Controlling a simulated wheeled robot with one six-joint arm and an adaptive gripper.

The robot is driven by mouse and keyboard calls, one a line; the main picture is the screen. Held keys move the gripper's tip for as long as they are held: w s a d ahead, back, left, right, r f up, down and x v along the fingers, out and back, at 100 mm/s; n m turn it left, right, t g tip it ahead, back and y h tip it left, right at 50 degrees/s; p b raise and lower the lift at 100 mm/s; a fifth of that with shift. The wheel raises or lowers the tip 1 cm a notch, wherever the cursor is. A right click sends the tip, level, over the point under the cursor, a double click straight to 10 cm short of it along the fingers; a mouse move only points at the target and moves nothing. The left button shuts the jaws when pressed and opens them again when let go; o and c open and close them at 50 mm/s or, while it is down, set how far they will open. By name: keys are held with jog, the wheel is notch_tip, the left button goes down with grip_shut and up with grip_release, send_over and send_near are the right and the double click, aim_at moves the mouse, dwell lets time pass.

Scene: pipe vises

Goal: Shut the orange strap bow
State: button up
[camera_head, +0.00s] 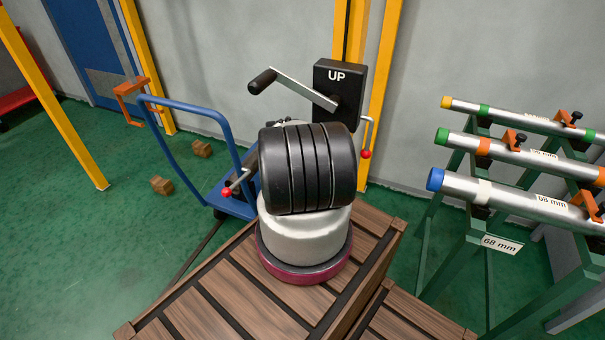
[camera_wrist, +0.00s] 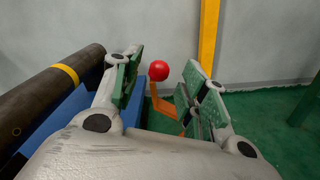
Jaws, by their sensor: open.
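In the wrist view the orange strap bow (camera_wrist: 161,106) shows as a narrow orange piece with a bend, a red ball (camera_wrist: 159,71) at its upper end. My gripper (camera_wrist: 164,88) is open, its green-padded fingers on either side of the ball and the orange piece in the picture. I see no contact; how far the ball lies from the fingertips is hard to tell. The lower end of the bow is partly hidden by the right finger. A dark pipe (camera_wrist: 48,86) with a yellow band lies at the left, beside the left finger. My gripper does not show in the head view.
A blue part (camera_wrist: 62,120) lies below the pipe. In the head view, a black UP box (camera_head: 338,88) with a crank stands behind my arm. A blue cart (camera_head: 237,201) stands left, pipes on green stands (camera_head: 520,205) right.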

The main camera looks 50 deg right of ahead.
jog(key=shift+x, duration=1.9)
jog(key=shift+c, duration=0.2)
jog(key=shift+w, duration=0.1)
grip_shut()
